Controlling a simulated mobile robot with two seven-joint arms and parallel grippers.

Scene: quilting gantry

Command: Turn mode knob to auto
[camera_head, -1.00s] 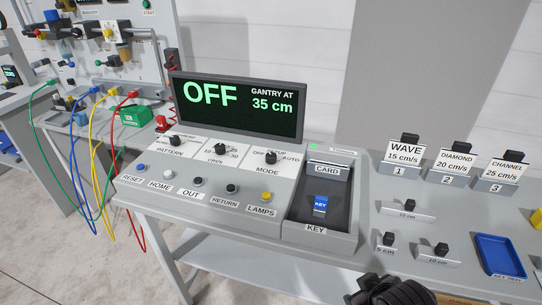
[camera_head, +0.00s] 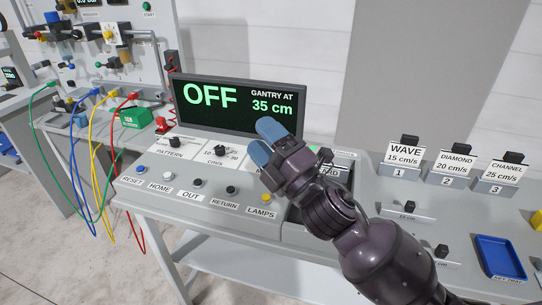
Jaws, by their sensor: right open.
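The mode knob is hidden behind my right gripper (camera_head: 265,138); it stood at the right end of the row of knobs on the sloped grey console (camera_head: 150,194). My right gripper reaches in from the lower right, with blue fingertips over the mode knob's place, below the display. It is open, and I see nothing between its fingers. I cannot tell whether it touches the knob. The display (camera_head: 190,115) reads OFF and GANTRY AT 35 cm. My left gripper is not in view.
The pattern knob (camera_head: 175,143) and the cm/s knob (camera_head: 220,150) are left of my gripper. Several push buttons, including the yellow lamps button (camera_head: 265,198), line the front. My arm partly covers the card tray. Labelled blocks and a blue tray (camera_head: 499,257) are at the right.

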